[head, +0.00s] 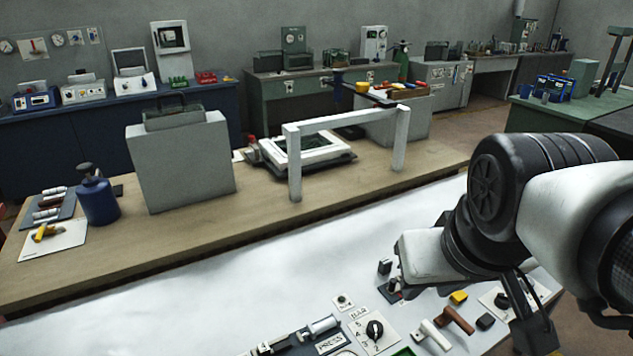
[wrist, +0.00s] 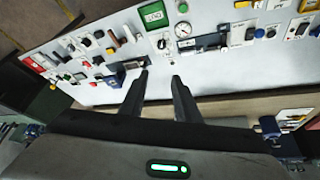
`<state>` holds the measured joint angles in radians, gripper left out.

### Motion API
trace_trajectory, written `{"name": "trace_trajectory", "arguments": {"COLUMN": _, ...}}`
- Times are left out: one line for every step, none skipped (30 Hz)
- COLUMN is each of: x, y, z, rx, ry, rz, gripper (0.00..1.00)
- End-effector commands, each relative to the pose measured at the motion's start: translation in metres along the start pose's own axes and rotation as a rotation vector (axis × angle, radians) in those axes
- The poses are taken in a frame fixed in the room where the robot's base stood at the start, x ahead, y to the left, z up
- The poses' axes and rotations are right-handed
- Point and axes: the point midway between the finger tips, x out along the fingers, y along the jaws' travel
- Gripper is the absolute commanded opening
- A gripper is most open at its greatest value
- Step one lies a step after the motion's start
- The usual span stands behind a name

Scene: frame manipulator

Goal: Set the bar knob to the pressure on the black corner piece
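The bar knob (head: 374,329) is black, on a white plate marked BAR with a numbered scale, at the lower middle of the head view. Which number it points at is too small to tell. In the wrist view my gripper (wrist: 160,76) has its two dark fingers apart with nothing between them. It is over the panel's far edge, apart from the bar knob.
The white panel (head: 220,300) holds a PRESS label (head: 330,343), a brown lever (head: 457,320), a white lever (head: 432,335) and several other controls close together. Behind it, the wooden table (head: 240,215) carries a white gantry (head: 345,121), a grey box (head: 180,165) and a blue bottle (head: 97,200).

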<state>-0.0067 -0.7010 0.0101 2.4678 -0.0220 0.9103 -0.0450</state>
Motion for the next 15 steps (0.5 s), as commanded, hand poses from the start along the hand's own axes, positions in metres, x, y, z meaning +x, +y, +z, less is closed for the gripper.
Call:
{"name": "trace_trajectory", "arguments": {"x": 0.015, "y": -0.001, "z": -0.003, "rx": -0.069, "ry": -0.033, "rz": 0.012, "gripper": 0.39}}
{"name": "trace_trajectory", "arguments": {"x": 0.022, "y": -0.001, "z": -0.006, "rx": -0.122, "ry": -0.056, "rz": 0.020, "gripper": 0.44}}
{"name": "trace_trajectory", "arguments": {"x": 0.034, "y": -0.002, "z": -0.011, "rx": -0.205, "ry": -0.089, "rz": 0.032, "gripper": 0.51}}
{"name": "trace_trajectory", "arguments": {"x": 0.044, "y": -0.002, "z": -0.016, "rx": -0.274, "ry": -0.117, "rz": 0.041, "gripper": 0.53}}
{"name": "trace_trajectory", "arguments": {"x": 0.055, "y": -0.004, "z": -0.021, "rx": -0.349, "ry": -0.147, "rz": 0.047, "gripper": 0.53}}
{"name": "trace_trajectory", "arguments": {"x": 0.070, "y": -0.006, "z": -0.029, "rx": -0.454, "ry": -0.186, "rz": 0.054, "gripper": 0.53}}
{"name": "trace_trajectory", "arguments": {"x": 0.082, "y": -0.007, "z": -0.034, "rx": -0.533, "ry": -0.216, "rz": 0.057, "gripper": 0.53}}
{"name": "trace_trajectory", "arguments": {"x": 0.094, "y": -0.009, "z": -0.040, "rx": -0.611, "ry": -0.245, "rz": 0.059, "gripper": 0.53}}
{"name": "trace_trajectory", "arguments": {"x": 0.112, "y": -0.013, "z": -0.047, "rx": -0.714, "ry": -0.283, "rz": 0.058, "gripper": 0.53}}
{"name": "trace_trajectory", "arguments": {"x": 0.125, "y": -0.016, "z": -0.052, "rx": -0.793, "ry": -0.313, "rz": 0.055, "gripper": 0.53}}
{"name": "trace_trajectory", "arguments": {"x": 0.140, "y": -0.020, "z": -0.057, "rx": -0.869, "ry": -0.341, "rz": 0.050, "gripper": 0.53}}
{"name": "trace_trajectory", "arguments": {"x": 0.160, "y": -0.025, "z": -0.063, "rx": -0.970, "ry": -0.377, "rz": 0.042, "gripper": 0.53}}
{"name": "trace_trajectory", "arguments": {"x": 0.174, "y": -0.029, "z": -0.067, "rx": -1.046, "ry": -0.404, "rz": 0.034, "gripper": 0.53}}
{"name": "trace_trajectory", "arguments": {"x": 0.190, "y": -0.033, "z": -0.070, "rx": -1.120, "ry": -0.429, "rz": 0.024, "gripper": 0.53}}
{"name": "trace_trajectory", "arguments": {"x": 0.210, "y": -0.040, "z": -0.074, "rx": -1.213, "ry": -0.462, "rz": 0.010, "gripper": 0.53}}
